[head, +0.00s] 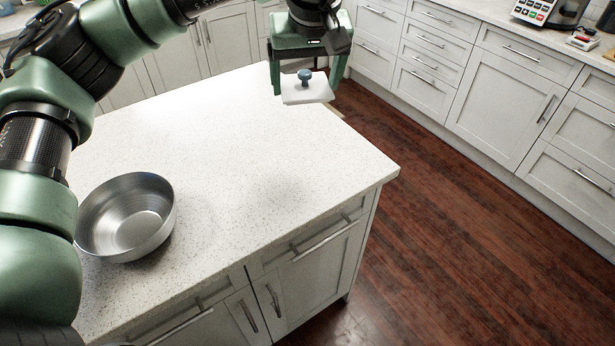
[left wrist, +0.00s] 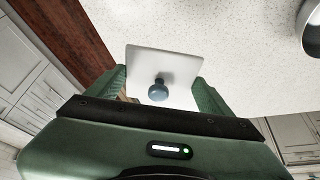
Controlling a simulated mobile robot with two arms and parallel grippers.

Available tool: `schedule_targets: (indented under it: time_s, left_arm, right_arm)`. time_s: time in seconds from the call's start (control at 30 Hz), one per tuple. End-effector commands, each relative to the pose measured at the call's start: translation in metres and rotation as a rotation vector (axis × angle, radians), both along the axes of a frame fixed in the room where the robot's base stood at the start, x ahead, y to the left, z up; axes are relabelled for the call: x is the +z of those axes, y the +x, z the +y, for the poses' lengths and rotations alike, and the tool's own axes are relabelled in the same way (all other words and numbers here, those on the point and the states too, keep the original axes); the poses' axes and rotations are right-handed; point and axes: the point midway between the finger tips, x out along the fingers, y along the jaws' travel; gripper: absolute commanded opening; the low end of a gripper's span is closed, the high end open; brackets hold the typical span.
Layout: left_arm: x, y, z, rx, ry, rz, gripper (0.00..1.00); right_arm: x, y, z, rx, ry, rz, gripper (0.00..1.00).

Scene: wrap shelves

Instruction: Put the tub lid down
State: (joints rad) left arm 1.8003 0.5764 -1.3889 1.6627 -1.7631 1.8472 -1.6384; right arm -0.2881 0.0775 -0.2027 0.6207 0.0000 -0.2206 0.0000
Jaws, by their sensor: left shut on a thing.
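The tub lid is a flat white square (head: 313,92) with a blue-grey round knob in its middle. My left gripper (head: 305,84) is shut on the lid and holds it above the right back edge of the island counter. In the left wrist view the lid (left wrist: 178,66) sits between the two green fingers, with its knob towards the camera. I cannot tell how high above the counter it is. My right gripper is not in view, and no tub shows clearly.
A steel bowl (head: 126,217) stands on the speckled island counter (head: 230,150) at the left front. The middle of the counter is clear. Dark wooden floor (head: 430,220) lies to the right. A device with a keypad (head: 545,10) stands on the far counter.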

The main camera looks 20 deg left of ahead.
Motion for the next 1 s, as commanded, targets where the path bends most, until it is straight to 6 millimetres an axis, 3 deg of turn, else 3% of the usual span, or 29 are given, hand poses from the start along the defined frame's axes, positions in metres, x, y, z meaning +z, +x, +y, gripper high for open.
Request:
schedule_targets:
  time_s: [0.03, 0.2, 0.7, 1.0]
  left_arm:
    - [-0.006, 0.007, -0.002, 0.013, -0.003, 0.004, 0.42]
    - [-0.016, 0.016, -0.002, 0.032, -0.003, 0.014, 0.42]
    - [-0.138, 0.014, -0.002, 0.031, -0.003, 0.017, 0.42]
    - [-0.166, 0.015, -0.002, 0.033, -0.003, 0.012, 0.42]
  right_arm:
    - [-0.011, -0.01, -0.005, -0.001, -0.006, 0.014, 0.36]
    - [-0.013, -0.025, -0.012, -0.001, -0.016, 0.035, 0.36]
    - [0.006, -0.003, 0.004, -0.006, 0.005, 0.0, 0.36]
    - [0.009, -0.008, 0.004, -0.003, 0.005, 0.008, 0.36]
